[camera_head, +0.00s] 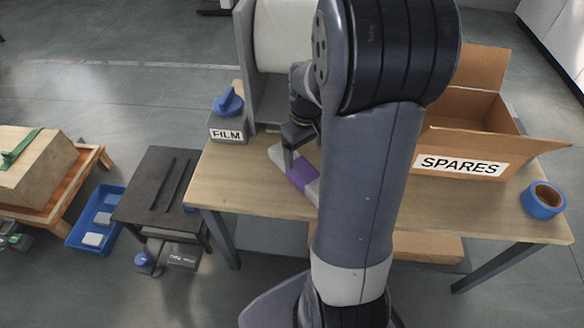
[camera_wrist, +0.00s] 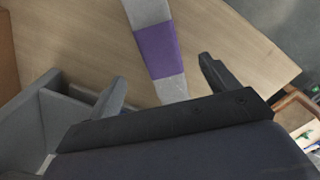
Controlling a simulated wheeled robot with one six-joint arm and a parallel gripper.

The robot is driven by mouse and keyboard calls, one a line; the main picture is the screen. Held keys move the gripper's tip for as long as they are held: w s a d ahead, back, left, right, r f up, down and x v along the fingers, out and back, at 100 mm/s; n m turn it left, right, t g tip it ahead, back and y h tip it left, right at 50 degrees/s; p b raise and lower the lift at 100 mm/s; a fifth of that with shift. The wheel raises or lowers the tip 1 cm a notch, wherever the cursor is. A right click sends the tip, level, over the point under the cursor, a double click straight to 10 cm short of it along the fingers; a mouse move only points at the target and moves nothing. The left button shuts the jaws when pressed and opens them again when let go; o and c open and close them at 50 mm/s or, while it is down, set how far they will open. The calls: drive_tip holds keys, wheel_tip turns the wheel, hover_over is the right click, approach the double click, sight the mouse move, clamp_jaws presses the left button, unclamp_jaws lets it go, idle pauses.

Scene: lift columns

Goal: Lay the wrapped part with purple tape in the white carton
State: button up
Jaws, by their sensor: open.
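The wrapped part (camera_head: 302,175) is a long pale grey bar with a purple tape band, lying on the wooden table behind my arm. In the wrist view the wrapped part (camera_wrist: 158,50) runs from the top edge down between my fingers. My gripper (camera_wrist: 160,80) is open, with one finger on each side of the part and a gap on both sides. In the head view my gripper (camera_head: 289,145) is at the part, partly hidden by my arm. I see no white carton; the open carton (camera_head: 440,147) marked SPARES is brown.
A blue tape roll (camera_head: 543,200) lies at the table's right. A dark low table (camera_head: 150,205) and blue tray (camera_head: 85,232) are left.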

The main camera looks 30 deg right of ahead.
sight(304, 169)
wheel_tip(304, 169, down, 4)
drive_tip(key=shift+f+b, duration=0.15)
drive_tip(key=shift+b, duration=0.25)
drive_tip(key=shift+w+f+b, duration=0.1)
drive_tip(key=shift+f+b, duration=0.55)
drive_tip(key=shift+f, duration=2.25)
drive_tip(key=shift+c, duration=0.3)
drive_tip(key=shift+r, duration=0.1)
drive_tip(key=c, duration=1.5)
